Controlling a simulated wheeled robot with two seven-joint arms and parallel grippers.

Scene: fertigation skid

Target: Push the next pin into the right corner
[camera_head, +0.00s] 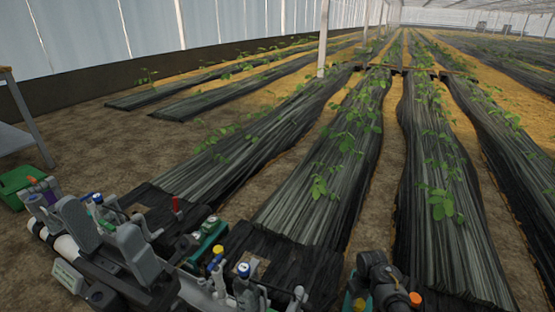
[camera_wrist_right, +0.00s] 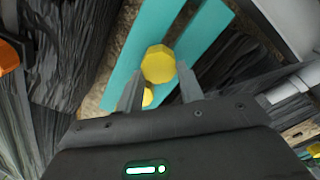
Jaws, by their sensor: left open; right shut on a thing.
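In the right wrist view my right gripper (camera_wrist_right: 160,82) is shut on a yellow faceted pin head (camera_wrist_right: 158,64). A smaller yellow part (camera_wrist_right: 148,97) shows below it between the fingers. The pin's shaft and tip are hidden, so I cannot tell whether it touches the ground. In the head view my right wrist (camera_head: 380,284) is at the bottom right; its fingers are hidden. My left gripper (camera_head: 98,220) is open at the lower left, its two grey fingers apart above the skid hardware. I cannot make out which spot is the right corner.
Teal slats (camera_wrist_right: 205,50) lie behind the pin head. Black film rows (camera_head: 330,190) with green plants run away from me, with bare soil between. Valves and pipes, including a blue-capped valve (camera_head: 243,270), crowd the lower left. A green crate (camera_head: 14,182) stands at far left.

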